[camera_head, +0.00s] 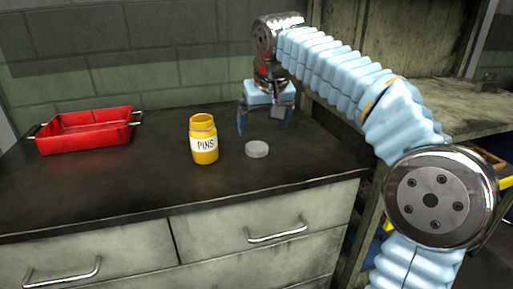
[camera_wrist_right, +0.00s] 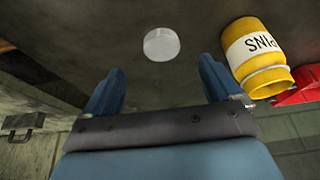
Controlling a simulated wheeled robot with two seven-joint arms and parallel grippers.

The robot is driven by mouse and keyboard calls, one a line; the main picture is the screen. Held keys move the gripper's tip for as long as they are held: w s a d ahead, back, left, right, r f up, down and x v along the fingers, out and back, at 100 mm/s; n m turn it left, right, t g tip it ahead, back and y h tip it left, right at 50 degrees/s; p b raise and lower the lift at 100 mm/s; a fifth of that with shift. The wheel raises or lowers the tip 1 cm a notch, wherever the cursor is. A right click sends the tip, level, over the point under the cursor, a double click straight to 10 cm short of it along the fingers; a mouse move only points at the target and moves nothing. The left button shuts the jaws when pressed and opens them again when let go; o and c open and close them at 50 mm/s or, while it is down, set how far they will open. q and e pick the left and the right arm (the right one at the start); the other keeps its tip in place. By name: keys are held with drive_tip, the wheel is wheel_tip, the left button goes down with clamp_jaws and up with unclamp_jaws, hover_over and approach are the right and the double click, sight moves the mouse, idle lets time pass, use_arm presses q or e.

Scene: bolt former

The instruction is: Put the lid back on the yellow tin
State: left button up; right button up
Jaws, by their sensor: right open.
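The yellow tin (camera_head: 204,143) stands upright and open-topped on the dark countertop, with a white label reading PINS. It also shows at the right of the right wrist view (camera_wrist_right: 258,55). The grey-white round lid (camera_head: 257,149) lies flat on the counter just right of the tin. In the right wrist view the lid (camera_wrist_right: 161,44) lies beyond the fingers, roughly between their lines. My right gripper (camera_head: 263,122) is open and empty, pointing down behind the lid and apart from it. Its blue fingers also show in the right wrist view (camera_wrist_right: 157,88). My left gripper is not in view.
A red tray (camera_head: 88,143) with metal handles stands at the back left of the counter (camera_head: 110,185). Green tiled wall rises behind. Drawers with metal handles are below the front edge. The counter in front of the tin and lid is clear. Another workbench (camera_head: 440,108) stands at the right.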

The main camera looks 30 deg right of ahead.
sight(257, 146)
drive_tip(key=shift+x, duration=1.3)
drive_tip(key=shift+w+f, duration=0.1)
drive_tip(key=x, duration=0.5)
drive_tip(key=shift+w, duration=0.15)
drive_tip(key=c, duration=1.1)
drive_tip(key=shift+r, duration=0.25)
